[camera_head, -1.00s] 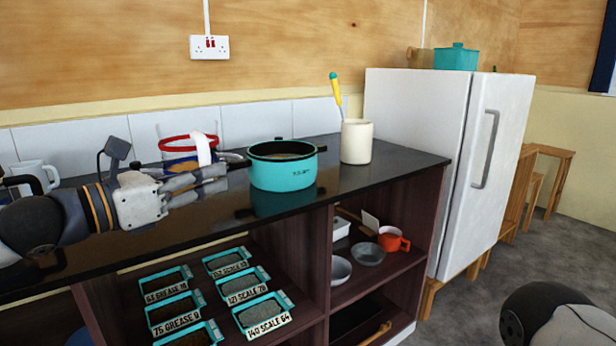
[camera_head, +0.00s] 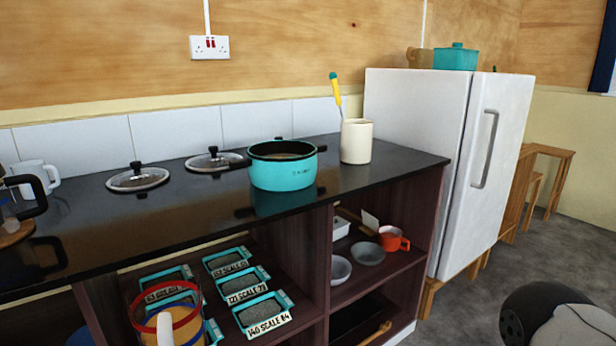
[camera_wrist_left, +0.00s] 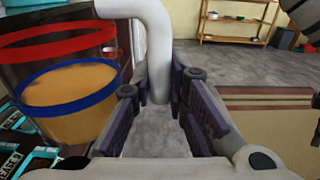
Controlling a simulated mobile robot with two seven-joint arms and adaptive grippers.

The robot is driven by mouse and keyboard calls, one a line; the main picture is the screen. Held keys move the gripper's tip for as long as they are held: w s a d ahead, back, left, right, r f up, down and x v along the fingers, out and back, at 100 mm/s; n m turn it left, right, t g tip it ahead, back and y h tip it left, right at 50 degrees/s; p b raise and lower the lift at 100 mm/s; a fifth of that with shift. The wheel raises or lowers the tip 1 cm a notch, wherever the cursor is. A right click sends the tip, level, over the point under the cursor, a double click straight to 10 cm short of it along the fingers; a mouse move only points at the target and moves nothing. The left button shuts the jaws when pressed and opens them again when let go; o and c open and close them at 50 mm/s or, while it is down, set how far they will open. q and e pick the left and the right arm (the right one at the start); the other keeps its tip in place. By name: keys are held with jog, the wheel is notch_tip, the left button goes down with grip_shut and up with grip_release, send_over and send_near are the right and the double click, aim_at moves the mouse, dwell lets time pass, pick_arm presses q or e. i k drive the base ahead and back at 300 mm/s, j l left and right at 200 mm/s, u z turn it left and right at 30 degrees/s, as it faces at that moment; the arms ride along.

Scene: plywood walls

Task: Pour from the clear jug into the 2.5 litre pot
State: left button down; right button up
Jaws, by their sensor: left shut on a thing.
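The clear jug (camera_head: 186,330), with a red ring, a blue ring and a white handle, shows at the bottom left of the head view, in front of the shelves and partly cut off. In the left wrist view the jug (camera_wrist_left: 45,62) holds an orange-tan content up to about the blue ring. My left gripper (camera_wrist_left: 160,108) is shut on its white handle; it is outside the head view. The turquoise pot (camera_head: 284,176) stands upright and uncovered on the dark counter, apart from the jug. Its small print is unreadable.
Two glass lids (camera_head: 137,178) (camera_head: 214,161) lie left of the pot on the counter (camera_head: 130,218). A cream crock (camera_head: 356,142) with a yellow-handled tool stands right of it. A white mug (camera_head: 36,176) is at far left. Labelled turquoise trays (camera_head: 262,314) fill the shelf below.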

aim_at(279, 167)
jog(key=i+l+u, duration=0.2)
jog(key=l, duration=0.15)
jog(key=i+l+u, duration=0.25)
jog(key=l+u, duration=0.2)
jog(key=l, duration=0.3)
jog(key=i, duration=0.05)
